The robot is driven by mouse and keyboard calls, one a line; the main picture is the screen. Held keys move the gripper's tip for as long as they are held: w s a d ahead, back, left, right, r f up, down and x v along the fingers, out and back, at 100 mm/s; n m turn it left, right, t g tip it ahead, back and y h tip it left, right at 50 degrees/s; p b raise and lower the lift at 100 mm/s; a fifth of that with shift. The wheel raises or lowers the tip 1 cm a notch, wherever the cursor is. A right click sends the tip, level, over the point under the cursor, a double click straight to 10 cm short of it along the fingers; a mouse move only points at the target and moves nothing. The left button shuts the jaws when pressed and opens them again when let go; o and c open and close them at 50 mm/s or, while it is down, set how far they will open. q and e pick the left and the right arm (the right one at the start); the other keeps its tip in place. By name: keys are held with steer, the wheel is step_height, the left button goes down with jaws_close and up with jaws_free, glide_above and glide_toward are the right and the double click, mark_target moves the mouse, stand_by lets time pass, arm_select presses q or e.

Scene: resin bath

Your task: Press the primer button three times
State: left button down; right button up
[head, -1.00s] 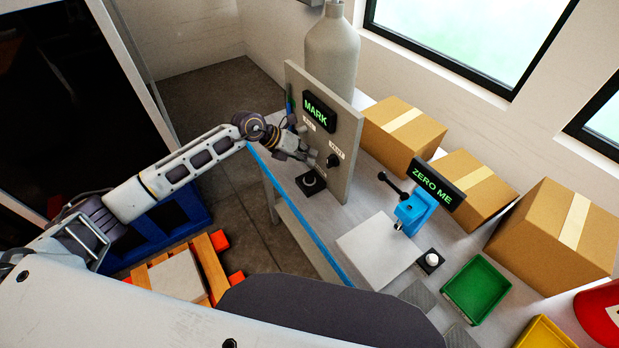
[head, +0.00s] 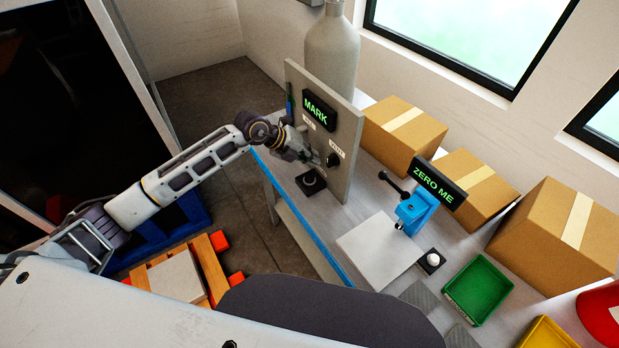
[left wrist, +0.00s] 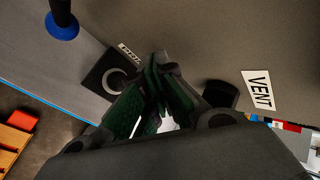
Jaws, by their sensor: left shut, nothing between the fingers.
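My left gripper (head: 314,159) is shut and empty, close to the grey upright panel (head: 348,130) with the MARK display (head: 319,110). Its dark green fingers (left wrist: 158,75) come together in the left wrist view. A black square block with a round button-like top (head: 311,182) sits on the bench just below the fingertips. A black knob (head: 333,160) is on the panel beside the fingers. In the left wrist view the VENT label (left wrist: 257,90) is right of it. Contact cannot be told. My right gripper is out of view.
A grey bottle (head: 332,55) stands behind the panel. A blue fixture (head: 415,210) with the ZERO ME display (head: 438,184), a white-topped button (head: 432,259), a green tray (head: 478,288) and cardboard boxes (head: 402,132) fill the bench to the right.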

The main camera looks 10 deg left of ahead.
arm_select(q)
steer(key=n, duration=0.2)
steer(key=shift+s+d+r+n, duration=0.15)
steer(key=shift+n, duration=0.25)
steer(key=n, duration=0.2)
steer(key=r+n+t, duration=0.1)
steer(key=n, duration=0.1)
steer(key=shift+s+d+n+y+b, duration=0.1)
steer(key=shift+n+y+b, duration=0.3)
steer(key=shift+s+r+n+t+y+b, duration=0.15)
steer(key=shift+r+n+t, duration=0.15)
steer(key=shift+n, duration=1.05)
steer(key=shift+w+r+n+t+y+b, duration=0.15)
steer(key=shift+r+n, duration=0.1)
steer(key=shift+n, duration=1.05)
steer(key=shift+s+r+n+t+y+b, duration=0.1)
steer(key=shift+r+n+t, duration=0.2)
steer(key=shift+n, duration=1.05)
steer(key=shift+f, duration=0.2)
